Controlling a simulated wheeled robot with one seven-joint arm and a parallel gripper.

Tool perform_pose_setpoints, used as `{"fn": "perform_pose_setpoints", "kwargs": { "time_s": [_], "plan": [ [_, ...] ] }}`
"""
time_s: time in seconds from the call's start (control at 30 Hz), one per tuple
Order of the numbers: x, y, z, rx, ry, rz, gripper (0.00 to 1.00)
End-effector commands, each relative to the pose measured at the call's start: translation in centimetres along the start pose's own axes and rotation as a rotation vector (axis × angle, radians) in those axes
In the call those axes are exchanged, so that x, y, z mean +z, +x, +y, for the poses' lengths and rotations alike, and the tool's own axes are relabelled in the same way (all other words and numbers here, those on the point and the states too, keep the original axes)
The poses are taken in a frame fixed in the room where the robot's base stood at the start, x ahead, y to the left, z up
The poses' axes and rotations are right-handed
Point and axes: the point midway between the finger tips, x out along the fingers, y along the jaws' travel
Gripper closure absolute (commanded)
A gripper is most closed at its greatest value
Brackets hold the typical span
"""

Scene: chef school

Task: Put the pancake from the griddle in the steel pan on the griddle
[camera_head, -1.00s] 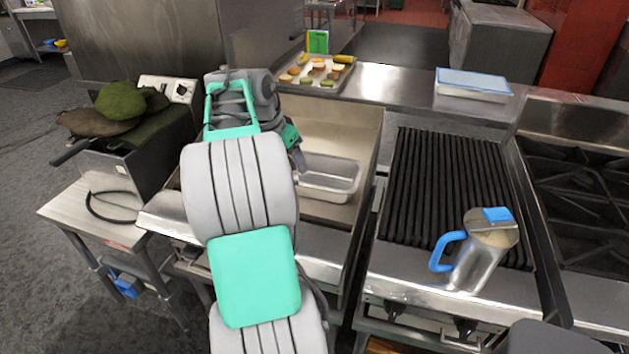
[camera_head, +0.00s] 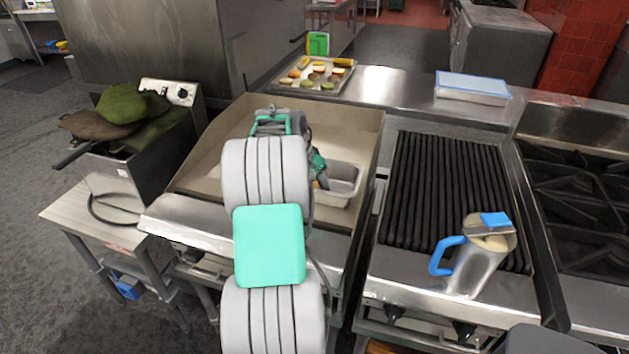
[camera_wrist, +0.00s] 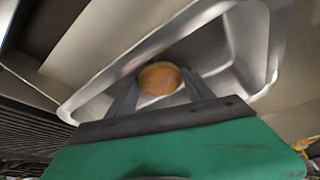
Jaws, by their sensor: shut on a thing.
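The steel pan (camera_head: 343,186) sits on the right part of the flat griddle (camera_head: 222,143), partly hidden by my arm. My gripper (camera_wrist: 160,85) is shut on the round, golden-brown pancake (camera_wrist: 160,78), held between its two fingers. In the wrist view the pancake shows in front of the inside of the pan (camera_wrist: 237,48). My gripper is over the left part of the pan in the head view; I cannot tell whether the pancake touches the pan's bottom.
A black ribbed grill (camera_head: 445,185) lies to the right, with a steel pitcher (camera_head: 478,268) with a blue handle at its front. A tray of food pieces (camera_head: 290,85) and a blue-lidded container (camera_head: 473,87) stand on the back ledge. A fryer (camera_head: 150,160) is at the left.

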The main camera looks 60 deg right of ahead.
Motion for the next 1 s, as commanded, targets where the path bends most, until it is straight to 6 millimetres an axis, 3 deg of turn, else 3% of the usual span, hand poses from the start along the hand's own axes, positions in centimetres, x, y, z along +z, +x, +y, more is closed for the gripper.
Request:
{"fn": "perform_pose_setpoints", "kwargs": {
  "time_s": [0.07, 0.1, 0.3, 0.67, 0.77, 1.0],
  "plan": [
    [0.2, 0.4, 0.0, 0.000, 0.000, 0.000, 0.85],
    [0.1, 0.2, 0.0, 0.000, 0.000, 0.000, 0.36],
    [0.1, 0.2, 0.0, 0.001, 0.000, 0.000, 0.20],
    [-0.1, -0.6, -0.1, -0.001, 0.000, 0.001, 0.18],
    [-0.1, -2.2, -0.1, -0.002, 0.001, 0.002, 0.18],
    [-0.1, -8.5, -0.1, -0.002, 0.000, 0.003, 0.18]
  ]
}}
